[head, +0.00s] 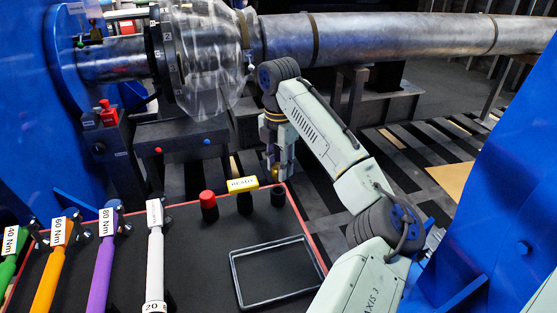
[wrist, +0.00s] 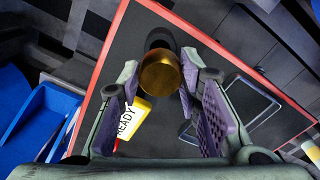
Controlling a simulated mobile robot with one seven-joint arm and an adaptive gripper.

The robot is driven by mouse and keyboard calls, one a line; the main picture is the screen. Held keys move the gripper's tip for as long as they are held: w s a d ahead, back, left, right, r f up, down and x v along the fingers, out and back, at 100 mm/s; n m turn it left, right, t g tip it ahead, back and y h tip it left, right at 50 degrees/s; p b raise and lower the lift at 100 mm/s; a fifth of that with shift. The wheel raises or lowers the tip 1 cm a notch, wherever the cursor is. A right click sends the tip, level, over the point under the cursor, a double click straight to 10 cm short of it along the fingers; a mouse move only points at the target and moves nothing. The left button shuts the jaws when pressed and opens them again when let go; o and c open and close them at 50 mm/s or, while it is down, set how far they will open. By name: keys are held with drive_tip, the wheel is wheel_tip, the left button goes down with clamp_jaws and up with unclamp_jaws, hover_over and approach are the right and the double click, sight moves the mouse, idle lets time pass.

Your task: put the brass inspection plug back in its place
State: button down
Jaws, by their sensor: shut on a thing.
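The brass inspection plug (wrist: 161,74) is a round, gold-coloured piece in the wrist view, held between the two purple-padded fingers of my gripper (wrist: 160,85). In the head view my gripper (head: 277,168) points down at the back right corner of the black bench, with a small bit of brass showing at its tips. A short black post (head: 278,196) stands just below the gripper. In the wrist view a dark round shape (wrist: 160,38) shows beside and partly behind the plug. I cannot tell whether plug and post touch.
A yellow READY tag (head: 242,184) and a red-capped post (head: 208,203) stand left of the black post. An empty framed tray (head: 235,275) lies in front. Several coloured torque wrenches (head: 104,255) line the bench's left. A clear guard (head: 205,60) and pipe (head: 390,38) are behind.

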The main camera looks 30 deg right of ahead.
sight(279, 183)
drive_tip(key=shift+f, duration=0.75)
drive_tip(key=shift+p, duration=0.9)
idle(1.1)
drive_tip(key=shift+f+b, duration=0.55)
drive_tip(key=shift+f, duration=1.25)
drive_tip(key=c, duration=1.1)
unclamp_jaws()
wheel_tip(279, 183, up, 12)
drive_tip(key=shift+r, duration=0.1)
drive_tip(key=shift+s, duration=0.1)
